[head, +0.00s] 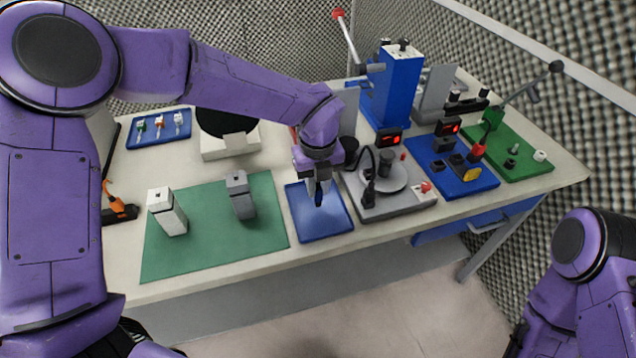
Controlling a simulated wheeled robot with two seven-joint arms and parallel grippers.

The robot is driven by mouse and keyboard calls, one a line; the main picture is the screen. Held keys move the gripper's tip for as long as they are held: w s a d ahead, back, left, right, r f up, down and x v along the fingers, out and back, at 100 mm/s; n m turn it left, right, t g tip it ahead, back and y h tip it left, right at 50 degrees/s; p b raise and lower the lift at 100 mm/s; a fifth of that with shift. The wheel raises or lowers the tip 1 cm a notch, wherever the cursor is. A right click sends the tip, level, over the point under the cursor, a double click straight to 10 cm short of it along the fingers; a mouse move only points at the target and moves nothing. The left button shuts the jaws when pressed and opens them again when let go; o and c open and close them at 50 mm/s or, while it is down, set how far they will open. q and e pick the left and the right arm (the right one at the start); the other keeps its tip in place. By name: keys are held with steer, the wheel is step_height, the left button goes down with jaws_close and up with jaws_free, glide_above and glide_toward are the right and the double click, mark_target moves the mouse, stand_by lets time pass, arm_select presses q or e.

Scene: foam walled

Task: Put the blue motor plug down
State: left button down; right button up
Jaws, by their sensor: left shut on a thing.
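My left gripper (318,190) reaches in from the left and points down over the blue tray (327,226) at the middle of the bench. It is shut on the blue motor plug (319,199), a small dark blue piece that shows below the fingers. Most of the plug is hidden by the fingers. I cannot tell whether it touches the tray floor. My right arm shows at the lower right edge, with its gripper out of view.
A green mat (205,250) left of the tray holds a white block (167,212) and a grey block (241,195). A grey round-plate fixture (385,205) stands close on the tray's right. Blue (472,186) and green (535,166) fixture boards lie farther right. The tray's front part is clear.

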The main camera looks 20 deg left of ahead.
mark_target(318, 191)
arm_select(q)
steer(key=shift+s+f, duration=0.2)
steer(key=shift+f, duration=0.2)
steer(key=shift+w+f, duration=0.15)
steer(key=shift+f, duration=0.2)
steer(key=c, duration=1)
jaws_free()
steer(key=shift+r, duration=0.15)
steer(key=shift+r, duration=0.6)
step_height(318, 191, up, 11)
steer(key=b, duration=0.1)
